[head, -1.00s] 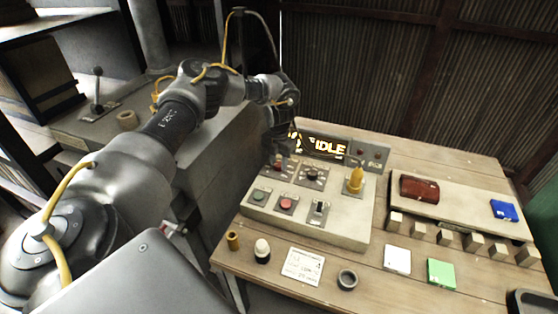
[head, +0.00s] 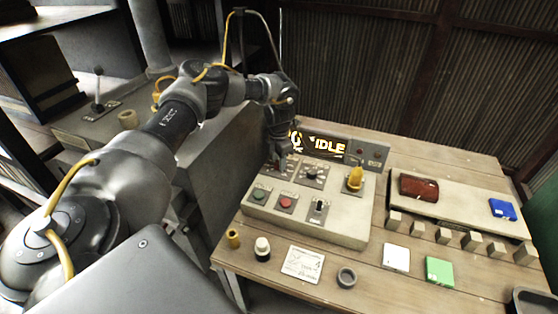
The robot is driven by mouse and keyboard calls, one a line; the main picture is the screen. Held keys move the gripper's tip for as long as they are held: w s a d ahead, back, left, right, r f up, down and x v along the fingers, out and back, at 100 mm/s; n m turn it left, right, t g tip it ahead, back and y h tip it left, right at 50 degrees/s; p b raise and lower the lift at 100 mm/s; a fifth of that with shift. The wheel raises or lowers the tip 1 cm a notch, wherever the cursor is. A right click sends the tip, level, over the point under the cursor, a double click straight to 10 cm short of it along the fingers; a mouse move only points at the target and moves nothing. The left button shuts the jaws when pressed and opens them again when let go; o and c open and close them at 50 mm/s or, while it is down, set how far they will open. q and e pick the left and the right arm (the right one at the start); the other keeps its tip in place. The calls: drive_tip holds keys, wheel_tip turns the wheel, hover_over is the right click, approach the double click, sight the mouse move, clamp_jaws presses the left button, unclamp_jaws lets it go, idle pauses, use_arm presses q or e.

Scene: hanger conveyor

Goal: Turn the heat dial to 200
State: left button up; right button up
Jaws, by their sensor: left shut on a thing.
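The control panel (head: 340,222) is a pale sloped box on the wooden table, with a display (head: 326,146) behind it that reads IDLE; the number at its left is partly hidden by my arm. My left gripper (head: 278,163) points down at the panel's back left corner and is shut on a dial there, which it mostly hides. A second dark dial (head: 313,173) sits just right of it, apart from the gripper. Labels are too small to read, so I cannot tell the dial's setting. My right gripper is not in view.
The panel also has a green button (head: 259,195), a red button (head: 286,201), a switch (head: 319,208) and a yellow knob (head: 355,178). A card (head: 303,263), a dark ring (head: 346,277) and small blocks lie in front and right.

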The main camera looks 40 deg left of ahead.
use_arm(q)
drive_tip(key=o, duration=1)
wheel_tip(320, 180, up, 11)
drive_tip(key=shift+f+b, duration=0.1)
drive_tip(key=shift+b, duration=1.1)
